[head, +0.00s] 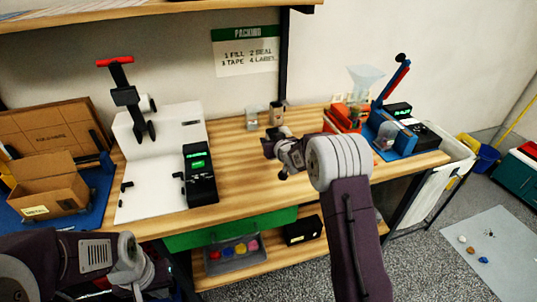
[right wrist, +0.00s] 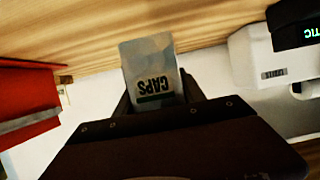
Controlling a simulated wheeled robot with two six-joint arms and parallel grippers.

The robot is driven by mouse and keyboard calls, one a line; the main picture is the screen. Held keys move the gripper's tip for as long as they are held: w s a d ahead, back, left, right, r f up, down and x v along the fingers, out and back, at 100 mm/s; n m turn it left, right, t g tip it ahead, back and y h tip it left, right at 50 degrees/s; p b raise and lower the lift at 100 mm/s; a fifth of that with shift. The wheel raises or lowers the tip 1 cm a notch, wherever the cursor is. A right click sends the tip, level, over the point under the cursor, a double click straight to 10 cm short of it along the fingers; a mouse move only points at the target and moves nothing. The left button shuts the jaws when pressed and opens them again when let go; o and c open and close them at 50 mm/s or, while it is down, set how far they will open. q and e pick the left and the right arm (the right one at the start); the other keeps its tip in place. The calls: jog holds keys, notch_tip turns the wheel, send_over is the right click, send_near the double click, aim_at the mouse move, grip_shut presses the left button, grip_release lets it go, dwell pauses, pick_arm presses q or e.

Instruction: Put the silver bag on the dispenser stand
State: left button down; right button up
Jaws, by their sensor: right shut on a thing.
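The silver bag (right wrist: 151,72), a small grey pouch printed CAPS, is between the jaws of my right gripper (right wrist: 155,100) in the right wrist view. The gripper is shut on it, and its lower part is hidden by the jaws. In the head view my right gripper (head: 272,148) is over the middle of the worktop, and I cannot pick out the held bag there. A clear funnel (head: 365,78) above a red unit (head: 343,119) at the back right looks like the dispenser stand. My left gripper (head: 152,276) is low at the left; its jaws do not show clearly.
Two small pouches (head: 252,119) stand near the back of the worktop. A blue lever device (head: 390,138) is at the right. A white machine (head: 160,130), a black unit with a green display (head: 200,175) and an open carton (head: 48,188) are at the left. The front middle worktop is clear.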

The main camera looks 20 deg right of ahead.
jog(key=shift+w+a+f, duration=0.15)
jog(key=shift+w+a, duration=0.05)
jog(key=shift+a, duration=0.2)
jog(key=shift+w+a+f, duration=0.15)
jog(key=shift+a, duration=0.25)
notch_tip(320, 180, down, 4)
jog(key=shift+d+r, duration=0.1)
jog(key=shift+f+b, duration=0.3)
jog(key=o, duration=1.3)
jog(key=shift+o, duration=0.2)
